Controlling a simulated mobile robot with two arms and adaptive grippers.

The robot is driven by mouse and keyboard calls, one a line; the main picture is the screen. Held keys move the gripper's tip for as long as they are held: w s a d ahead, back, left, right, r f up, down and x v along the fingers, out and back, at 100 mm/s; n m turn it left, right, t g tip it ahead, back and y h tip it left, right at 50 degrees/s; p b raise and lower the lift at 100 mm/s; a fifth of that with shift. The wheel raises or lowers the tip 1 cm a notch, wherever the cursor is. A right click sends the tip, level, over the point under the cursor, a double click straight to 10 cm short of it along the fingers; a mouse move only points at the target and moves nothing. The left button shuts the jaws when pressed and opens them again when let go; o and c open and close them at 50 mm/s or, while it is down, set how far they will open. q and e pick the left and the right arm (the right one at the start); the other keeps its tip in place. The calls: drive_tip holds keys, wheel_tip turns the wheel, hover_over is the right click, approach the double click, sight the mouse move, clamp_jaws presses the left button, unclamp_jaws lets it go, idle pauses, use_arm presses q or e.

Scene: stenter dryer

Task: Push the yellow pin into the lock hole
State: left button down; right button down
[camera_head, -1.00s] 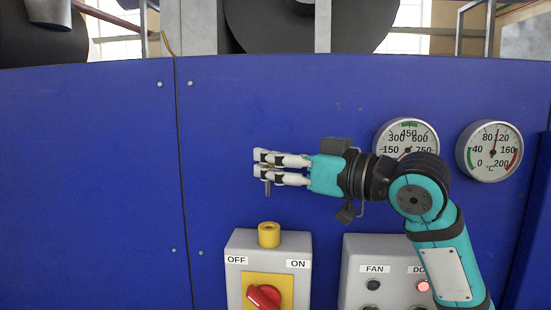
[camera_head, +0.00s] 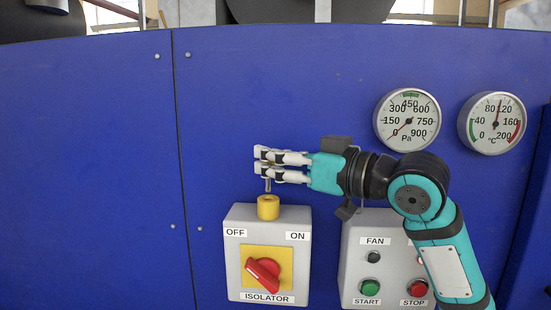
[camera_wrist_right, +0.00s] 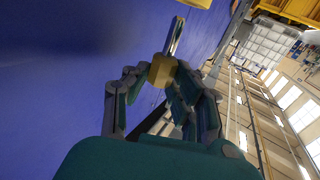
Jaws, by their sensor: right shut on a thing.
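My right gripper (camera_head: 262,163) reaches in from the right, level, above the grey isolator box, and is shut on the pin. The pin's yellow head (camera_wrist_right: 161,71) sits between the fingers in the right wrist view, with its bright metal shaft (camera_wrist_right: 174,38) pointing away from the gripper. In the head view the fingers mostly hide the head, and the shaft (camera_head: 268,186) hangs down upright. Its lower end is at or just above the yellow lock collar (camera_head: 268,207) on top of the box; I cannot tell whether it has entered the hole. My left gripper is out of view.
The isolator box (camera_head: 233,264) has a red rotary handle (camera_head: 263,274). Right of it, a fan control box (camera_head: 352,257) with start and stop buttons stands below my right arm. Two round gauges (camera_head: 407,120) are on the blue panel (camera_head: 90,150), which is clear at left.

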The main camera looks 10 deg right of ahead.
sight(276, 200)
idle(0.7)
drive_tip(key=shift+p, duration=0.65)
idle(0.4)
drive_tip(key=shift+f+b, duration=1.2)
drive_tip(key=shift+f, duration=0.75)
drive_tip(key=c, duration=1)
unclamp_jaws()
drive_tip(key=v, duration=1.2)
